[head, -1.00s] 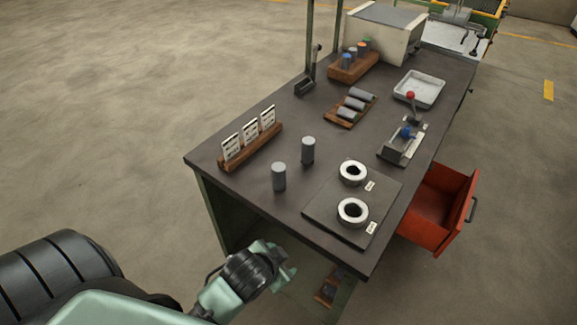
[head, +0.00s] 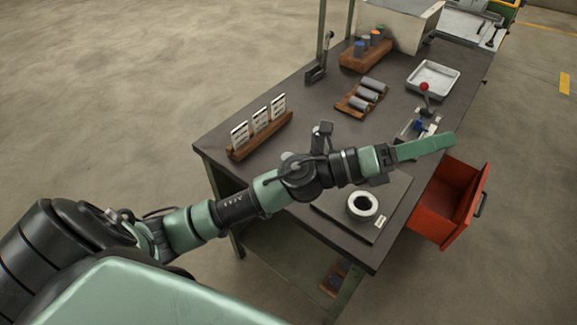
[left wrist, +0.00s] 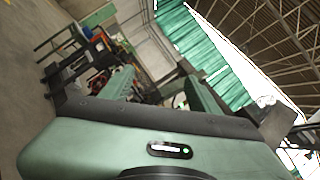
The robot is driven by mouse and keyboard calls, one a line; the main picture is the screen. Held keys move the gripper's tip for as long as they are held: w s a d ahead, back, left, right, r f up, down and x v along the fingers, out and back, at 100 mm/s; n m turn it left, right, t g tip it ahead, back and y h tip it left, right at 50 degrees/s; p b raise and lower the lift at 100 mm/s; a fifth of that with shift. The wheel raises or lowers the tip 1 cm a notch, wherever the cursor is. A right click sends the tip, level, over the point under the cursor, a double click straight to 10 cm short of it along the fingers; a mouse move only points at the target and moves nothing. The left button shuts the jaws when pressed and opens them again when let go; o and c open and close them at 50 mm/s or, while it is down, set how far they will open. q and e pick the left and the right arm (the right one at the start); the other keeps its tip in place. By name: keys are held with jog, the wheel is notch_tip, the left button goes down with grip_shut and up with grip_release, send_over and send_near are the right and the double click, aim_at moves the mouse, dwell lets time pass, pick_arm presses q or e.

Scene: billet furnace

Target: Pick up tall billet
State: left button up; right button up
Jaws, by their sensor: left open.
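My left arm reaches from the left across the workbench. Its left gripper (head: 436,146) is over the bench's right side, near the small fixture and above the open red drawer's edge, pointing right. In the left wrist view the two green fingers of the left gripper (left wrist: 160,88) stand apart with nothing between them. The two upright grey billets near the middle of the bench are now mostly or wholly behind my arm; I cannot tell which is the taller. No billet shows in the left wrist view. My right gripper is not in view.
On the bench (head: 225,165) stand a card holder (head: 262,142), a wooden rack of lying grey cylinders (head: 362,97), a white tray (head: 434,80) and a plate with a white ring (head: 363,206). A red drawer (head: 447,205) juts out at the right.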

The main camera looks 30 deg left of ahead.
pick_arm(q)
notch_tip(320, 180, down, 3)
jog(key=s+d+m+g+h, duration=0.1)
jog(key=d+m+g, duration=0.2)
jog(key=m+g, duration=0.4)
jog(key=m+g+y, duration=0.7)
jog(key=m+y, duration=0.5)
jog(key=y, duration=0.6)
send_near(288, 157)
jog(key=f, duration=0.6)
jog(key=shift+s+a, duration=0.25)
jog(key=shift+a, duration=0.1)
jog(key=shift+f, duration=0.25)
jog(key=f+p, duration=0.1)
jog(key=f, duration=0.2)
jog(key=f+p, duration=0.2)
jog(key=f, duration=0.1)
jog(key=shift+w+d+f, duration=0.15)
jog(key=shift+d+f, duration=0.05)
jog(key=shift+d, duration=0.05)
jog(key=shift+f, duration=0.3)
grip_shut()
jog(key=shift+w+r, duration=0.15)
